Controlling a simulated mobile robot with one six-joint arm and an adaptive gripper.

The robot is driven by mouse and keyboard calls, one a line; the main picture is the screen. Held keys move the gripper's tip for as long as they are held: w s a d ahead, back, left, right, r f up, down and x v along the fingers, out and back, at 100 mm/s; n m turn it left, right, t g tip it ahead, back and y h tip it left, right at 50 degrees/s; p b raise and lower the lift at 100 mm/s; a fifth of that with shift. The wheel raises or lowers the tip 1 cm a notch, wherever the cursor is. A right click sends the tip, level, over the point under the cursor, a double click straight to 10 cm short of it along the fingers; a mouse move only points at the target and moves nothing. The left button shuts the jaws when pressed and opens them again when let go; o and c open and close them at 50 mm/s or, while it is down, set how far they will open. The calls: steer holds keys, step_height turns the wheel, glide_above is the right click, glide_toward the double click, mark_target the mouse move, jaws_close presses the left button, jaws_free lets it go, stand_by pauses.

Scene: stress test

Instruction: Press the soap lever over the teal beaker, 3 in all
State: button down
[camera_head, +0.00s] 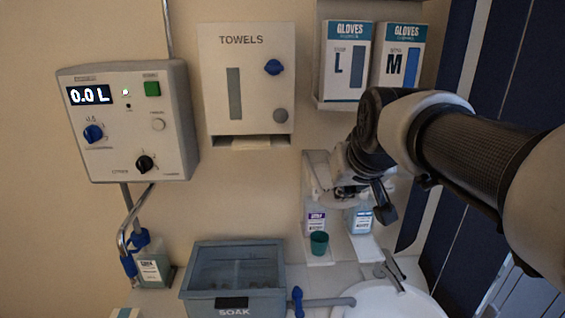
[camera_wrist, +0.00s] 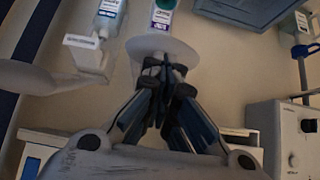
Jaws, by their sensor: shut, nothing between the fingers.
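The teal beaker (camera_head: 319,242) stands upright on a small white ledge under the left soap dispenser, whose bottle (camera_head: 315,220) has a purple label. The right dispenser's bottle (camera_head: 360,221) has a blue label. My gripper (camera_head: 345,190) is in front of the dispensers' upper part and partly hides them. In the wrist view, which is upside down, my gripper (camera_wrist: 163,68) is shut and empty. Its tips overlap the pale, rounded lever (camera_wrist: 182,47) by the purple-label bottle (camera_wrist: 163,15). I cannot tell whether they touch it. The blue-label bottle (camera_wrist: 109,14) is beside it.
A blue-grey SOAK tub (camera_head: 232,285) stands left of the beaker, and a sink (camera_head: 395,302) is at the front right. Above are glove boxes (camera_head: 346,62) and a towel dispenser (camera_head: 246,85). A control box (camera_head: 127,120) reads 0.0 L.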

stand_by(0.3)
steer(key=r+p, duration=0.4)
steer(key=shift+w+r, duration=0.3)
steer(key=shift+r, duration=0.1)
steer(key=p+v, duration=0.1)
steer(key=v, duration=0.8)
steer(key=shift+s+r, duration=0.15)
steer(key=shift+s, duration=0.1)
steer(key=w+d+r+g+p, duration=0.1)
steer(key=w+r+p, duration=0.1)
steer(key=r+p, duration=0.2)
steer(key=w+d+r+m+g+y+p, duration=0.1)
steer(key=w+r+p, duration=0.1)
steer(key=p, duration=0.7)
steer(key=shift+w+d+r+g+y+p, duration=0.3)
steer(key=shift+w+d+r+p, duration=0.1)
steer(key=shift+r, duration=0.5)
